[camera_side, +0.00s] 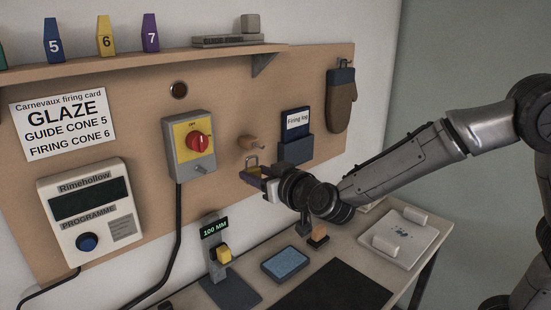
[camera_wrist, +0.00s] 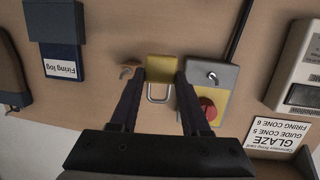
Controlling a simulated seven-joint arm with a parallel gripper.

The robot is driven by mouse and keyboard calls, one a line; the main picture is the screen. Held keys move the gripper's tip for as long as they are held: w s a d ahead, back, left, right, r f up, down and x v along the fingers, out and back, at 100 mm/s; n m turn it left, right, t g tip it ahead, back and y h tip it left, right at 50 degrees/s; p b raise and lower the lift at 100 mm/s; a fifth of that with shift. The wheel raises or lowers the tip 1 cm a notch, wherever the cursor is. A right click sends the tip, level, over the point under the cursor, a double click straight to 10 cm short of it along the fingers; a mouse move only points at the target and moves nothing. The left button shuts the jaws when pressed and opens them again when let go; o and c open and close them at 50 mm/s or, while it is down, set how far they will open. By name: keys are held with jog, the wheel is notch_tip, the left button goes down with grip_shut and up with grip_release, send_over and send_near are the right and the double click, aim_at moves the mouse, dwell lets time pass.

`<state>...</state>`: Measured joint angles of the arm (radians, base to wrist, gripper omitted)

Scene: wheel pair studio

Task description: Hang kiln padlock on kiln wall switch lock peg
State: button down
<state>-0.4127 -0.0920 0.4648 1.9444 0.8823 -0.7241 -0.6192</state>
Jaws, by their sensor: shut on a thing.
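The kiln padlock (camera_wrist: 162,68) has a brass body and a pale metal shackle. It sits between the two fingers of my gripper (camera_wrist: 161,76), which is shut on its body. In the side view the shackle (camera_side: 251,161) stands up above my gripper (camera_side: 254,178). The kiln wall switch (camera_side: 181,157) is a grey box with a yellow plate and a red knob, left of my gripper. Its small metal lock peg (camera_side: 201,169) is at the lower right and is bare. The peg also shows in the wrist view (camera_wrist: 212,76), to the right of the padlock.
A wooden wall peg (camera_side: 249,142) is just above the padlock. A firing log holder (camera_side: 295,151) and an oven mitt (camera_side: 341,105) hang to the right. The controller (camera_side: 90,215) is left of the switch. A gauge stand with a yellow block (camera_side: 223,255) stands below on the bench.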

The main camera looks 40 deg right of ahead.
jog(key=s+a+f+n+y, duration=0.1)
jog(key=s+a+y, duration=0.1)
jog(key=a, duration=0.6)
jog(key=shift+s+a+n, duration=0.25)
jog(key=shift+s+n, duration=0.05)
jog(key=shift+f, duration=0.1)
jog(key=shift+r+x, duration=0.2)
jog(key=shift+x, duration=0.7)
jog(key=shift+r+x, duration=0.2)
jog(key=shift+x, duration=0.75)
jog(key=shift+r+x, duration=0.15)
jog(key=shift+x, duration=0.75)
jog(key=shift+w, duration=0.25)
jog(key=shift+r+x, duration=0.25)
jog(key=shift+x, duration=1.05)
jog(key=shift+f, duration=0.15)
jog(key=shift+f, duration=0.2)
